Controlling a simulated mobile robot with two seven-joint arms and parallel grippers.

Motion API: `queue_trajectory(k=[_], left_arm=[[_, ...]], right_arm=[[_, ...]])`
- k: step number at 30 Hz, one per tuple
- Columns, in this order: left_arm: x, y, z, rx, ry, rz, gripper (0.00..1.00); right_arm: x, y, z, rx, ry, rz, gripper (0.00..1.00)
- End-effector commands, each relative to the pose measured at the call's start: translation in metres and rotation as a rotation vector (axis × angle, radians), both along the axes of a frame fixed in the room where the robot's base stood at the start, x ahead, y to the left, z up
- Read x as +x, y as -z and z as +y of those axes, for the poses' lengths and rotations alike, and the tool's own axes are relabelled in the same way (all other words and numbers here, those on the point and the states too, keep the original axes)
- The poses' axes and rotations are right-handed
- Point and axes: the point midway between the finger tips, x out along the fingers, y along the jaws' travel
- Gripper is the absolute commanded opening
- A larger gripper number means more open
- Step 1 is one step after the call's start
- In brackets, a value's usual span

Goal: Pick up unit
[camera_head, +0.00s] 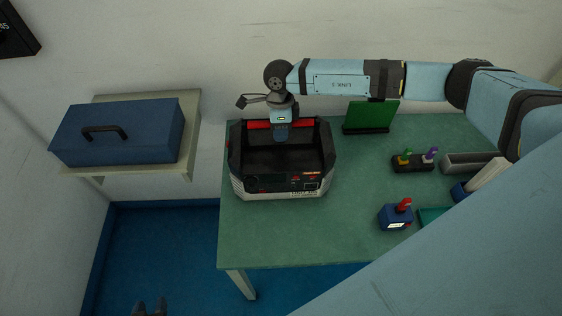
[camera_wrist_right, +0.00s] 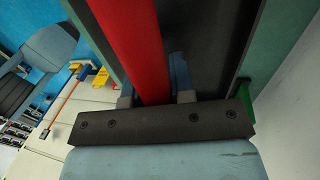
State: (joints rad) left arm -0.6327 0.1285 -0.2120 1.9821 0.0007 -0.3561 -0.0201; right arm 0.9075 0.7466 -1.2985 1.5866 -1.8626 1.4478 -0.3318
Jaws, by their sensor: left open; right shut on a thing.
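The unit (camera_head: 283,186) is a black and grey box with an open top, a dark front panel with red marks and a light base. It stands on the green table at its left part. A red bar (camera_head: 256,124) runs along its back edge. My right gripper (camera_head: 281,133) comes from above and is shut on the red bar, which also passes between its fingers in the right wrist view (camera_wrist_right: 140,45). The gripper hides part of the bar in the head view. My left gripper (camera_head: 150,307) shows only as dark fingertips at the bottom edge, open and away from the unit.
The green table (camera_head: 300,235) has clear room in front of the unit. A green panel (camera_head: 371,116), a black block with coloured pegs (camera_head: 413,164) and a blue box with a red knob (camera_head: 396,216) stand to the right. A blue case (camera_head: 120,132) rests on a left wall shelf.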

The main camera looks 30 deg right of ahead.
Motion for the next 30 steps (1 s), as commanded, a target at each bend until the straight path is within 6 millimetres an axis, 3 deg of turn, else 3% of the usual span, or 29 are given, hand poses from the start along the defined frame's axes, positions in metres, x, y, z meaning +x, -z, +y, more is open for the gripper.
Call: queue_trajectory(k=[14,30], left_arm=[[0.0087,-0.0044,-0.0001,0.000,0.000,-0.015,0.43],[0.0016,-0.0021,-0.0001,-0.001,0.000,-0.003,0.43]], right_arm=[[0.0011,-0.0006,-0.0008,0.000,0.001,-0.002,0.00],[0.0034,-0.0053,0.0001,0.003,0.001,-0.009,0.00]])
